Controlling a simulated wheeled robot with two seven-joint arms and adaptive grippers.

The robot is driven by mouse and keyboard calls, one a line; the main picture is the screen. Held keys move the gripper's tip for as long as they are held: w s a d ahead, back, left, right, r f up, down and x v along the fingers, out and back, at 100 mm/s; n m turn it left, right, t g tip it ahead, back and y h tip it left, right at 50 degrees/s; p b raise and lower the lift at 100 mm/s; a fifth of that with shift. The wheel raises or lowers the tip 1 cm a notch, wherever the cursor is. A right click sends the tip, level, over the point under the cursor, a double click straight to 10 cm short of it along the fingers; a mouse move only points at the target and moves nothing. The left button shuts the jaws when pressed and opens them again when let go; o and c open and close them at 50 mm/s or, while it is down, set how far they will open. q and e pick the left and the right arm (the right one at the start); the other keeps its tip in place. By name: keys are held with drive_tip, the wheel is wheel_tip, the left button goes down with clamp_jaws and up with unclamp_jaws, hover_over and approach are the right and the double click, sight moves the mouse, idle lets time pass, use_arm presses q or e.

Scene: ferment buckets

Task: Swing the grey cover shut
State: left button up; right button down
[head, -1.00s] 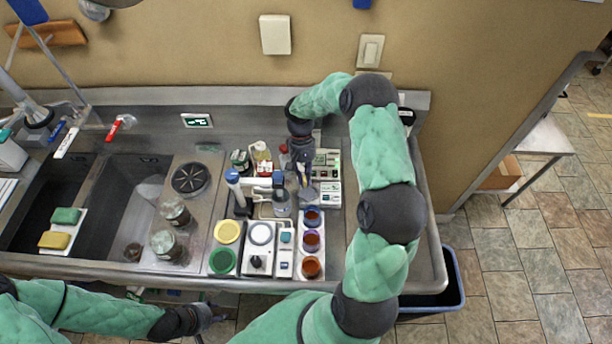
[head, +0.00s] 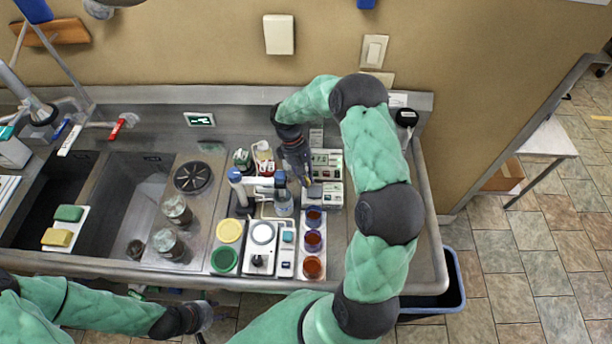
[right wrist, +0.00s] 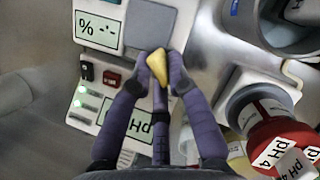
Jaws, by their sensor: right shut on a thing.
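The grey cover (head: 315,191) is a small grey square on the left part of the lower white meter (head: 335,196) in the head view. In the right wrist view the grey cover (right wrist: 150,22) lies beside the meter's "%" display (right wrist: 98,28). My right gripper (head: 307,181) is at the cover's upper edge. In the right wrist view my right gripper (right wrist: 158,62) is shut on a small yellow tab (right wrist: 157,66) at the near edge of the cover. The cover's hinge is not clear. My left gripper (head: 207,318) is low at the counter's front, away from the meter.
A second meter (head: 327,162) with a lit display stands behind. Three cups (head: 313,241) are in front. In the wrist view a red-lidded "pH 4" container (right wrist: 280,140) is near the right finger. Bare steel lies right of the meters.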

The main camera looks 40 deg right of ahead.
idle(0.3)
drive_tip(key=c, duration=1.2)
unclamp_jaws()
drive_tip(key=shift+r, duration=0.1)
drive_tip(key=v, duration=1.1)
drive_tip(key=shift+w+r, duration=0.15)
drive_tip(key=shift+r, duration=0.25)
